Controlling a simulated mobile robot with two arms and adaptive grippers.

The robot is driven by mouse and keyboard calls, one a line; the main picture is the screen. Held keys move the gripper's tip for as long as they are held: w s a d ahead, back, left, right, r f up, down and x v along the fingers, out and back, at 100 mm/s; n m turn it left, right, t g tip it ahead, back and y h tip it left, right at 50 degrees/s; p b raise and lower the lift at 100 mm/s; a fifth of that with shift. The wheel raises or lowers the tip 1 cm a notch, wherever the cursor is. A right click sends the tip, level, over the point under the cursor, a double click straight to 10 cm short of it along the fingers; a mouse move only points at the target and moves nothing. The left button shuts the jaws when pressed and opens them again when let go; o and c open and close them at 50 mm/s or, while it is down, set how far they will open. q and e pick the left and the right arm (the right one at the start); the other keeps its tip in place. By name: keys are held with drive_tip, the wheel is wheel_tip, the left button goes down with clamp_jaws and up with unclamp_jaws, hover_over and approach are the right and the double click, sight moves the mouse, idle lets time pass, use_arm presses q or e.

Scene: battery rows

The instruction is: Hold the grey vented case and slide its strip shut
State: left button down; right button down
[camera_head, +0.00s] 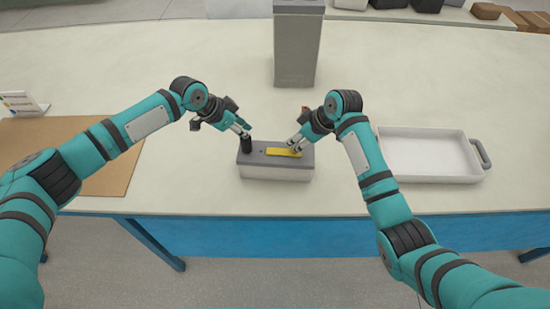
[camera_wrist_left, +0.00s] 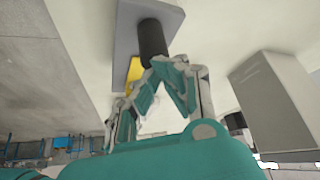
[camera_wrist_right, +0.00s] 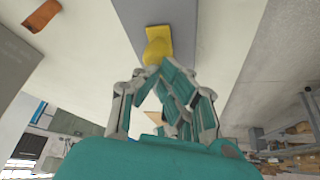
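The grey vented case (camera_head: 277,172) stands on the table's front part, with a darker grey top. A yellow strip (camera_head: 280,152) lies along the right part of its top. A black upright post (camera_head: 246,146) is at its left end. My left gripper (camera_head: 245,131) is at the top of the post; its fingers look closed around it, and the post also shows in the left wrist view (camera_wrist_left: 152,38). My right gripper (camera_head: 294,148) has its fingers close together at the strip's right end, partly covering it. The strip also shows in the right wrist view (camera_wrist_right: 158,42).
A tall grey block (camera_head: 297,50) stands behind the case. A white tray (camera_head: 430,175) with a grey handle is to the right, and a brown mat (camera_head: 100,180) is at the left. The blue table front edge (camera_head: 290,216) is close to the case. Open table surface lies between these.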

drive_tip(key=shift+a+f, duration=0.2)
drive_tip(key=shift+a, duration=0.85)
idle(0.6)
drive_tip(key=shift+r, duration=0.1)
use_arm(q)
drive_tip(key=shift+f, duration=0.1)
use_arm(e)
drive_tip(key=shift+w+r, duration=0.15)
drive_tip(key=shift+r, duration=2.3)
